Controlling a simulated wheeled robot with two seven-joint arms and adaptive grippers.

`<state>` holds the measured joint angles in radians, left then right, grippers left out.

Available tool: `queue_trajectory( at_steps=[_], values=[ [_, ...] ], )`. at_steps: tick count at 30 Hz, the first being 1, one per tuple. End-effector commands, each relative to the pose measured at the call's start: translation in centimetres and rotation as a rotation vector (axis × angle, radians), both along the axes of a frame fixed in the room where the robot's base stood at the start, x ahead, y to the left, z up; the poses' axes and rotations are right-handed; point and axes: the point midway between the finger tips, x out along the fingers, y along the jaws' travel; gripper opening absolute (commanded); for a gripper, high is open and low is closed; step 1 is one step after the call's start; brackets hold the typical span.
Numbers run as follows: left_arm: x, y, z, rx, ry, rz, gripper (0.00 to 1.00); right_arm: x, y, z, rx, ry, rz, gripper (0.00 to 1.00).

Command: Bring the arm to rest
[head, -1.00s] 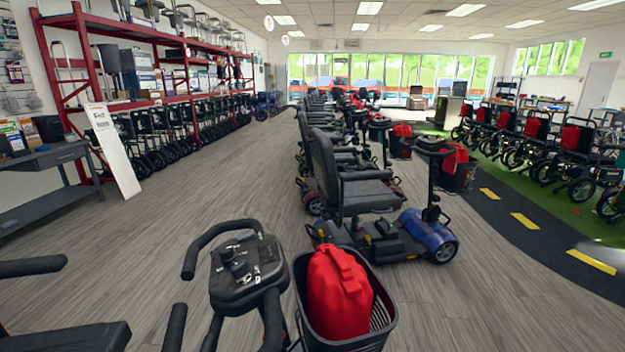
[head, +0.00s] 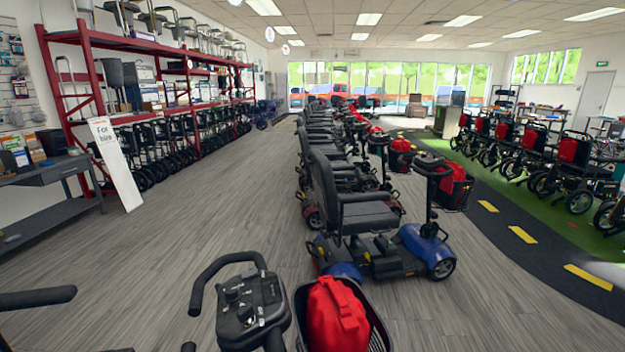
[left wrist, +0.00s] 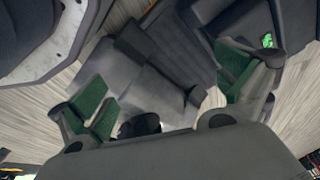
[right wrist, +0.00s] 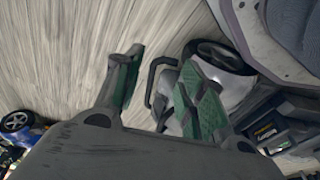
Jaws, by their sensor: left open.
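Neither gripper shows in the head view. My left gripper (left wrist: 162,78) shows in the left wrist view, its two green-padded fingers wide apart and nothing between them. Grey and dark parts fill the view beyond its fingers; I cannot tell all of what they are. My right gripper (right wrist: 163,62) shows in the right wrist view, its green-padded fingers apart. A dark bent bar and a pale rounded part lie beyond them over the wood-look floor (right wrist: 85,45). No object is held in either gripper.
Close in front are a scooter's black handlebar console (head: 250,305) and a basket with a red bag (head: 337,315). A blue scooter (head: 395,250) heads a row behind. Red shelving (head: 75,120) and a "For hire" sign (head: 115,165) stand left. The left-centre floor is clear.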

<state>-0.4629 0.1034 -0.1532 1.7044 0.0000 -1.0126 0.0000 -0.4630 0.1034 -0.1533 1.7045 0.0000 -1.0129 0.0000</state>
Motion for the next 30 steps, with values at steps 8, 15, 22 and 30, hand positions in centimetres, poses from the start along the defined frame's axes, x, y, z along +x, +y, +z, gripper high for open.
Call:
queue_trajectory(
  at_steps=[8, 15, 22, 30],
  values=[
    [-1.3, 0.1, -0.1, 0.001, 0.014, -0.002, 1.0, -1.3, -0.1, -0.1, -0.001, 0.014, 0.002, 0.4],
    [-2.4, 0.3, -0.4, 0.002, 0.022, -0.004, 1.0, -2.4, -0.3, -0.4, -0.002, 0.022, 0.004, 0.4],
    [-3.7, 0.5, -0.7, 0.003, 0.032, -0.006, 1.0, -3.7, -0.5, -0.7, -0.003, 0.031, 0.006, 0.4],
    [-5.4, 0.7, -0.8, 0.004, 0.042, -0.009, 1.0, -5.4, -0.7, -0.8, -0.005, 0.042, 0.008, 0.4]
  ],
)
